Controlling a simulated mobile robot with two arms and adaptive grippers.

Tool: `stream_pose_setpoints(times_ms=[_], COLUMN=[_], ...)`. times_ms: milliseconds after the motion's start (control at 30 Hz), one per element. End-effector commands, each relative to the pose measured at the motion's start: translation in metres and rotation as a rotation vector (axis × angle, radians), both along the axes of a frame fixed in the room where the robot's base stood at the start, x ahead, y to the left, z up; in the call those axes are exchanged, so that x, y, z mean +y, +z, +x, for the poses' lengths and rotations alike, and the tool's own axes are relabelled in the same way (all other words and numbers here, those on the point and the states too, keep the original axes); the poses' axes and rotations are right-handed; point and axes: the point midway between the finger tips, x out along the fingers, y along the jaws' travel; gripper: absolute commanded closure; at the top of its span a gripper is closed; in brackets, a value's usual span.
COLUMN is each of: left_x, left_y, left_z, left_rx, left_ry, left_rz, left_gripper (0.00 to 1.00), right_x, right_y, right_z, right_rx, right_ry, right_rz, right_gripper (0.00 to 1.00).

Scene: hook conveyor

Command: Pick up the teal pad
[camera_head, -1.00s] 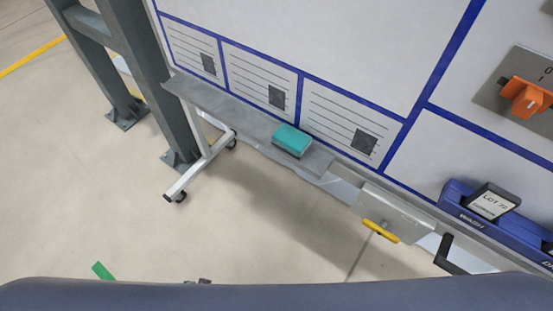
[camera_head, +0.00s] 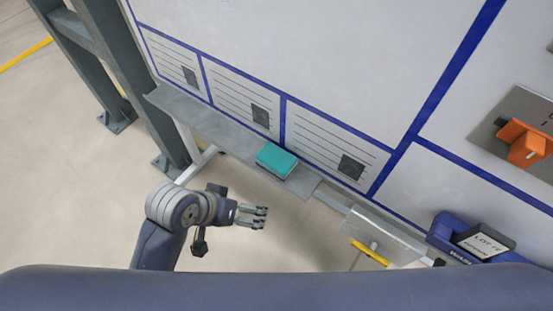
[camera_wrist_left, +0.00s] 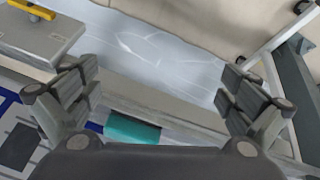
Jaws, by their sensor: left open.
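The teal pad (camera_head: 276,160) is a small block lying on the narrow grey shelf (camera_head: 215,128) along the bottom of the whiteboard, near the shelf's right end. My left gripper (camera_head: 266,217) is in front of and below the shelf, apart from the pad, pointing right. It is open and empty. In the left wrist view the pad (camera_wrist_left: 133,129) shows at lower middle, partly hidden behind the gripper body, between the open fingers (camera_wrist_left: 158,92). My right gripper is not in view.
A blue bin (camera_head: 452,236) holding a labelled block (camera_head: 486,240) is farther right. An orange switch (camera_head: 524,145) is on the board. Grey steel posts (camera_head: 135,80) stand at left.

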Motion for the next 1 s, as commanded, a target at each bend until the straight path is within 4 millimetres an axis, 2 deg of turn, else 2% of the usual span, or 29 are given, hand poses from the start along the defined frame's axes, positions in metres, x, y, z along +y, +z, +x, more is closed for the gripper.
stream_pose_setpoints(times_ms=[100,300,400,500,667,1000], left_x=[-0.037,-0.095,-0.114,-0.125,-0.128,-0.097], left_y=[0.020,0.049,0.062,0.072,0.088,0.118], left_z=[0.021,0.046,0.055,0.063,0.080,0.117], left_rx=[-0.016,0.002,0.021,0.047,0.093,0.169], left_ry=[-0.082,-0.237,-0.302,-0.355,-0.397,-0.335], left_rz=[-0.052,-0.089,-0.074,-0.034,0.071,0.282], left_gripper=[0.00,0.00,0.00,0.00,0.00,0.00], right_x=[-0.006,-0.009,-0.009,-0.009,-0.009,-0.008], right_y=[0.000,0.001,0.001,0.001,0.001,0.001], right_z=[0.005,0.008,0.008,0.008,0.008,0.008], right_rx=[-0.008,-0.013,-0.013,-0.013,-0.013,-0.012], right_ry=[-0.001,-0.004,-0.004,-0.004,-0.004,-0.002], right_rz=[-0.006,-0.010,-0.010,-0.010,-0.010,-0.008], right_gripper=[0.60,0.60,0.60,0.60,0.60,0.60])
